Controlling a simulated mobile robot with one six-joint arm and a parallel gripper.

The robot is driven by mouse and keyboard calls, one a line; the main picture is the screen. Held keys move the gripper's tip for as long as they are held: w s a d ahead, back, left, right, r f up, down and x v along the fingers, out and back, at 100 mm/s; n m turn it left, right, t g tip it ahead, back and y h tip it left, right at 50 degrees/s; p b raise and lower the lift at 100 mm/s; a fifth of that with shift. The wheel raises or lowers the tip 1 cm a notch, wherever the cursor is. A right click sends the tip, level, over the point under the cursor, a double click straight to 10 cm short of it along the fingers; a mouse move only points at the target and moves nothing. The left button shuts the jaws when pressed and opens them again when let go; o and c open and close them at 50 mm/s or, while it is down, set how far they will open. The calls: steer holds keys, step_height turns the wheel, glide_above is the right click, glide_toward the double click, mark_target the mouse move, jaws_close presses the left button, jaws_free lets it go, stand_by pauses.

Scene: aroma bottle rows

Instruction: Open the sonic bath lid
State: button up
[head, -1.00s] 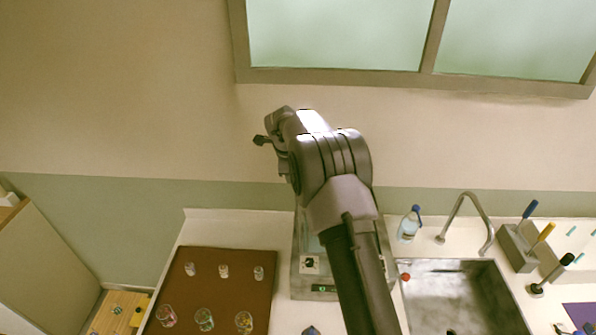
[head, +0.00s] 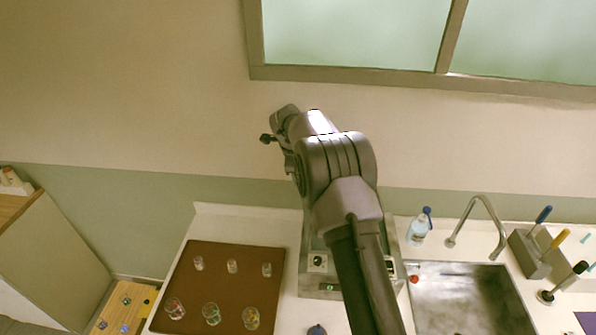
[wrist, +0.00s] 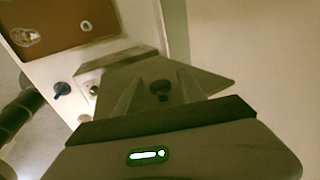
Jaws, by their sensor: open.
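The sonic bath (head: 318,262) stands on the counter in the head view, mostly hidden behind my arm. In the head view the fingers are hidden.
Left of the bath, a brown tray (head: 238,265) holds several small glass vessels. To the right are a wash bottle (head: 418,228), a metal sink (head: 470,300) with a tap (head: 487,205), and a tool holder (head: 530,253). The wall is close behind.

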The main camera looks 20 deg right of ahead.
steer(key=b+v, duration=0.2)
steer(key=v, duration=1.5)
steer(key=shift+r+b, duration=0.2)
steer(key=shift+b, duration=0.15)
